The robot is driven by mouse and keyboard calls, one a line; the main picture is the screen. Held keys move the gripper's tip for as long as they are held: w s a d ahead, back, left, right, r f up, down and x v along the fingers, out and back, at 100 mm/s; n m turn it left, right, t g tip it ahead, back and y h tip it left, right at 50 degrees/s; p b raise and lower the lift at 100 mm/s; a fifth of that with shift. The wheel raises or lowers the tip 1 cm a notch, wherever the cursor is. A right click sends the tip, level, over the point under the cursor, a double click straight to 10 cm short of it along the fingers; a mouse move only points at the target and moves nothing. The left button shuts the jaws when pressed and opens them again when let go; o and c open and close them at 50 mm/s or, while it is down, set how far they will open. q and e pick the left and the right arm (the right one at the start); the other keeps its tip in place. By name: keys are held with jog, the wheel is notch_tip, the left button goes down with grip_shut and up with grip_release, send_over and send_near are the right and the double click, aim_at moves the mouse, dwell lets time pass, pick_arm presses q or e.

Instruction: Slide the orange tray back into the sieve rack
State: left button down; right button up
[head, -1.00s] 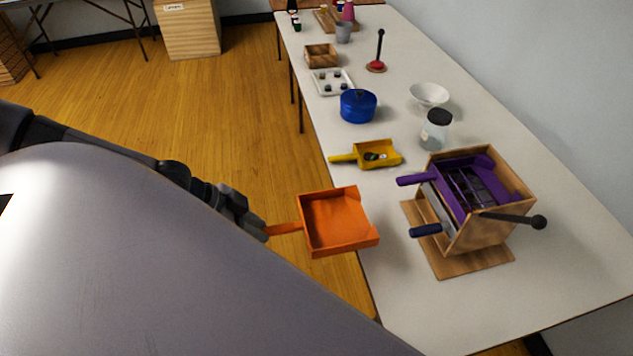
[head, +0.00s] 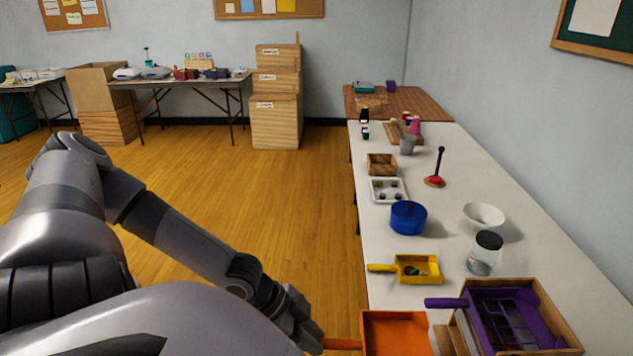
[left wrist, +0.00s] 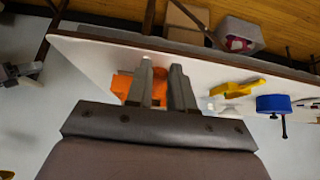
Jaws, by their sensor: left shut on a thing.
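My left gripper (head: 308,332) is shut on the handle of the orange tray (head: 395,332). The tray is held out at the table's left edge, cut off by the bottom of the head view. The wooden sieve rack (head: 562,322) stands on the table to the right of it, also cut off at the bottom. A purple tray (head: 535,318) with a dark mesh sits in the rack's top, its handle pointing left. The orange tray is outside the rack. In the left wrist view, both fingers (left wrist: 162,70) show, with the orange tray (left wrist: 122,85) partly hidden behind them. My right gripper is not seen.
On the white table (head: 460,255), a yellow scoop tray (head: 408,262), a glass jar (head: 484,258), a white bowl (head: 484,215) and a blue pot (head: 408,218) stand behind the rack. Open wooden floor lies left of the table.

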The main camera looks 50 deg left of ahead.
aim_at(329, 342)
pick_arm(q)
jog(key=shift+w+d, duration=0.1)
jog(key=shift+w+d+f+b, duration=0.55)
jog(key=shift+w+b, duration=0.05)
jog(key=shift+w, duration=0.1)
jog(key=b, duration=0.1)
jog(key=w+d+f+b, duration=0.1)
jog(key=b, duration=0.1)
jog(key=shift+w+d, duration=0.15)
jog(key=shift+w, duration=0.1)
jog(key=shift+r, duration=0.15)
jog(key=shift+p, duration=0.65)
